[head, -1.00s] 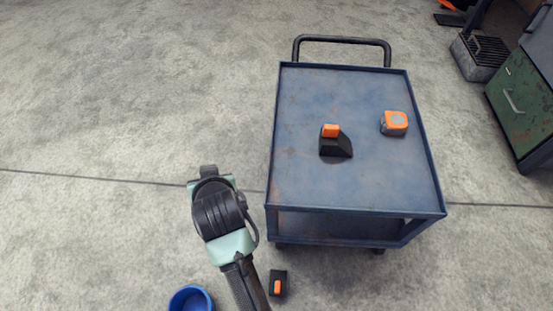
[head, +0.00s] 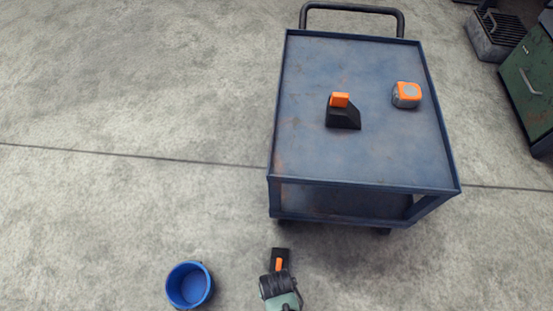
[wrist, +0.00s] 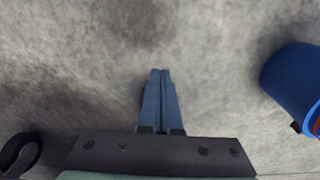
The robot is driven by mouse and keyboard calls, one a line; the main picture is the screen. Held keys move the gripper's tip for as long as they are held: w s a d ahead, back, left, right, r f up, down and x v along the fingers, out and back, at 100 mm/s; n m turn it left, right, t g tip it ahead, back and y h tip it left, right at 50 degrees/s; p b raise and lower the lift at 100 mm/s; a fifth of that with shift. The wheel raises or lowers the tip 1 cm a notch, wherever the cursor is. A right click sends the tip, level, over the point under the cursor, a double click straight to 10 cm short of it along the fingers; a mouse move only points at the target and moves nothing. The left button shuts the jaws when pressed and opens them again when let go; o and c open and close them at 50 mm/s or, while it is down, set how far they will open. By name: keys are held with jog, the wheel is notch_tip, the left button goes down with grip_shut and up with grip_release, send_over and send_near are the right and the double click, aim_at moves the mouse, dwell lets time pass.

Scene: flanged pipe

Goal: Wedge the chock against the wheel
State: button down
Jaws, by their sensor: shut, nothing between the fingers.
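A black wedge-shaped chock with an orange grip (head: 343,113) sits on the blue cart's (head: 310,165) top, near the middle. A second black block with an orange tab (head: 280,257) lies on the floor in front of the cart; my wrist partly covers it. A dark cart wheel (head: 383,231) shows at the front right under the lower shelf; the other wheels are mostly hidden. My gripper is low in the head view, its fingers hidden there. In the wrist view its blue fingers (wrist: 160,74) are shut and empty over bare floor.
A blue bucket (head: 189,286) stands on the floor left of my arm; it also shows at the right of the wrist view (wrist: 292,84). An orange-and-grey tape measure (head: 407,95) lies on the cart. A green cabinet (head: 530,88) stands far right. The floor at left is clear.

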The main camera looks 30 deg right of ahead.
aim_at(280, 259)
notch_tip(280, 259, down, 5)
jog(key=b, duration=0.3)
jog(key=shift+w, duration=0.1)
jog(key=shift+w+d+f+b, duration=0.1)
jog(key=shift+w+d+b, duration=0.3)
jog(key=shift+w+b, duration=0.25)
jog(key=shift+w+d+b, duration=0.4)
jog(key=shift+w+b, duration=0.2)
jog(key=shift+w+d+r, duration=0.2)
jog(key=shift+w+d, duration=0.1)
jog(key=shift+w, duration=0.1)
